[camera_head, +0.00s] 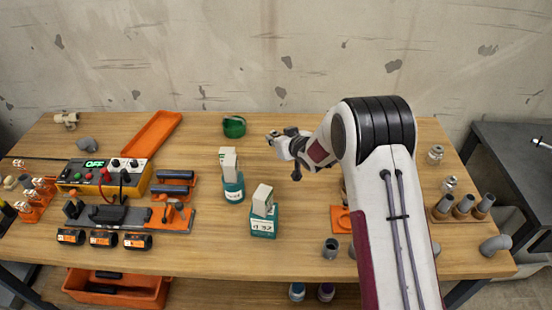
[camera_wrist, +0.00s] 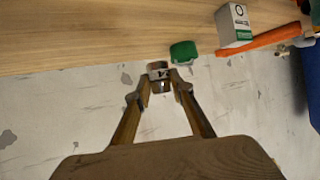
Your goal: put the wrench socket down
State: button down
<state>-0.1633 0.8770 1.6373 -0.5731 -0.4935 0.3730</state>
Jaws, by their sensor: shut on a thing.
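The wrench socket, a small grey metal cylinder, is between the fingertips of my gripper (camera_wrist: 163,84) in the wrist view. Its end (camera_wrist: 158,66) shows past the fingertips. My gripper is shut on it. In the head view my gripper (camera_head: 272,137) is above the rear middle of the wooden table (camera_head: 300,220), near the green round item. The socket is small there and hard to make out. Whether it touches the table cannot be told.
A green round item (camera_head: 234,126) stands left of my gripper. Two teal holders with white-topped boxes (camera_head: 232,180) (camera_head: 263,215) stand nearer the front. An orange tray (camera_head: 150,142) lies at the back left. Grey pipe pieces stand at the right (camera_head: 464,205). Bare wood lies between.

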send_over(276, 165)
jog(key=shift+f, duration=2.25)
jog(key=shift+f, duration=1.85)
jog(key=shift+f, duration=0.15)
jog(key=c, duration=1.8)
grip_release()
jog(key=shift+o, duration=0.2)
jog(key=shift+s+d+r, duration=0.35)
jog(key=shift+s+r, duration=0.05)
jog(key=shift+r, duration=0.05)
jog(key=shift+v, duration=5.35)
